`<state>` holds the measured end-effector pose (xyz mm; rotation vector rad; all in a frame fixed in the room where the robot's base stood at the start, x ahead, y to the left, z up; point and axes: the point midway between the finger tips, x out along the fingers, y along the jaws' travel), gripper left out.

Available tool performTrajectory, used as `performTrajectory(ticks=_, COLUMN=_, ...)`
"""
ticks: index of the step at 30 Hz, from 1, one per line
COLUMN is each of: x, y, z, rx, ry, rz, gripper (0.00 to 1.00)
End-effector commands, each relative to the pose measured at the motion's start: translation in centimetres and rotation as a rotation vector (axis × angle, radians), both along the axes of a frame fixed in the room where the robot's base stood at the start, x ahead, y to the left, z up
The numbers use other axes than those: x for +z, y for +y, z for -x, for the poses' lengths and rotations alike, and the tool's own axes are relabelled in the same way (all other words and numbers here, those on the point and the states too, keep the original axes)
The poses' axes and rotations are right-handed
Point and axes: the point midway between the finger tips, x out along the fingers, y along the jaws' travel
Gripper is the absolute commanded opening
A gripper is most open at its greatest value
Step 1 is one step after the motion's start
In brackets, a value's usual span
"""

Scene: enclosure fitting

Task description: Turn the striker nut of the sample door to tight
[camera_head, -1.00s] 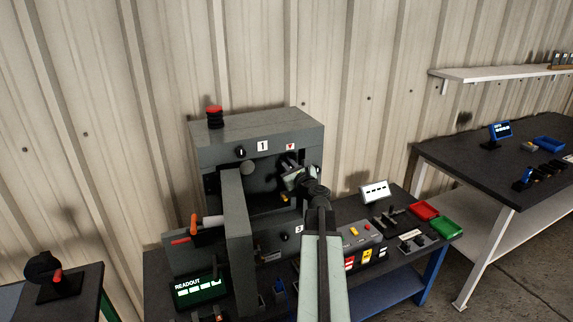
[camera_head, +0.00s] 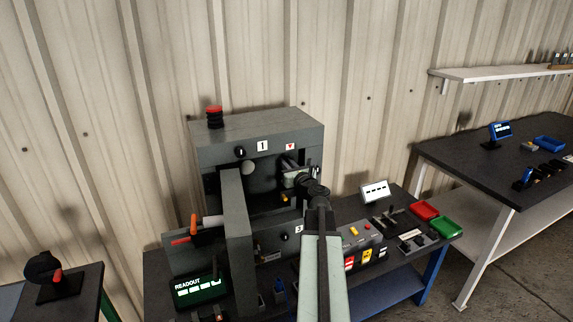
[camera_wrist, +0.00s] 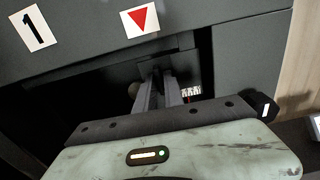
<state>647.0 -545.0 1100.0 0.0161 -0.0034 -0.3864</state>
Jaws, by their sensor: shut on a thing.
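The grey enclosure (camera_head: 255,128) stands on the bench, with a "1" label and a red triangle on its front. The sample door (camera_head: 236,215) appears to be the thick grey panel standing swung out from the front. My gripper (camera_head: 290,165) reaches the right part of the enclosure front, below the red triangle. In the wrist view its two fingers (camera_wrist: 158,72) reach to a dark fitting under the triangle label and are shut on it. This appears to be the striker nut; it is mostly hidden between the fingers, and its angle cannot be read.
A red button (camera_head: 214,115) tops the enclosure. An orange-tipped handle (camera_head: 194,224) sticks out left of the door. A readout screen (camera_head: 199,287) and a switch box (camera_head: 362,238) stand on the bench. Red (camera_head: 425,210) and green trays (camera_head: 446,228) lie right.

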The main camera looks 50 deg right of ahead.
Motion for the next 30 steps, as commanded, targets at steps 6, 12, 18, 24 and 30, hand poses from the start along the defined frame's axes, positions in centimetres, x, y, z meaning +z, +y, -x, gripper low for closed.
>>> performTrajectory(ticks=6, x=-0.1, y=0.1, z=0.0, rx=0.003, ry=0.002, rz=0.001, gripper=0.34)
performTrajectory(ticks=12, x=0.0, y=0.1, z=0.0, rx=0.002, ry=0.001, rz=0.002, gripper=0.34)
performTrajectory(ticks=18, x=0.0, y=0.5, z=1.1, rx=0.001, ry=0.0, rz=0.001, gripper=0.34)
performTrajectory(ticks=24, x=0.0, y=2.1, z=4.6, rx=0.0, ry=0.0, rz=0.001, gripper=0.34)
performTrajectory(ticks=30, x=-0.1, y=3.0, z=7.2, rx=0.002, ry=0.002, rz=0.001, gripper=0.34)
